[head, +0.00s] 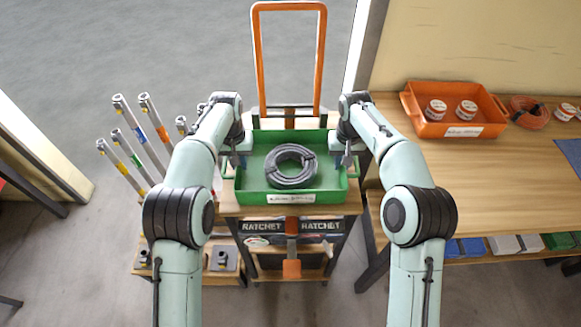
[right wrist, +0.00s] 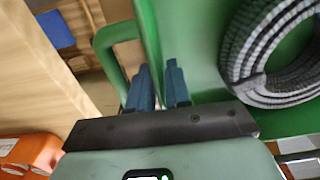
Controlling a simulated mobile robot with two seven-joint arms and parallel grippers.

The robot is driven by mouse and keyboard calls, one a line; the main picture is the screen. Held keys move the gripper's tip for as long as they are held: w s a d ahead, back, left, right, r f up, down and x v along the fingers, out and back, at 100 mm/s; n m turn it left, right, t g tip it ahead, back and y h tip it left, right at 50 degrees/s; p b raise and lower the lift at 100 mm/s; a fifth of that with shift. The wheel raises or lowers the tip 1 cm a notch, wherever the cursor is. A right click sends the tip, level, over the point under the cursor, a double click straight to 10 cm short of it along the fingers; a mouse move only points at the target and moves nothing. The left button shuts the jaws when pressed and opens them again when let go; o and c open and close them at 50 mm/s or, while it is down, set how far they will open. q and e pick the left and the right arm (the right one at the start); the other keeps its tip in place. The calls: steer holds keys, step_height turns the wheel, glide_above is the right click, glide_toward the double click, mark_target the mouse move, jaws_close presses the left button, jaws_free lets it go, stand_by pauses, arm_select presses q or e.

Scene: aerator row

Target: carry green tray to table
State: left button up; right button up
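The green tray (head: 305,198) stands on top of a small cart, with a coil of dark hose (head: 291,166) in it and a white label on its front wall. My left gripper (head: 236,162) points down at the tray's left handle. My right gripper (head: 347,162) is at the right handle. In the right wrist view the blue fingers of my right gripper (right wrist: 158,88) are a little apart beside the green handle (right wrist: 113,50) and the tray's side wall. Whether they pinch anything is unclear. The left fingertips are too small to judge.
The cart's orange handle (head: 289,8) rises behind the tray. Several rods (head: 135,135) stand at left.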

arm_select(q)
jaws_close()
arm_select(e)
jaws_close()
steer(key=shift+r, duration=0.1)
stand_by(1.2)
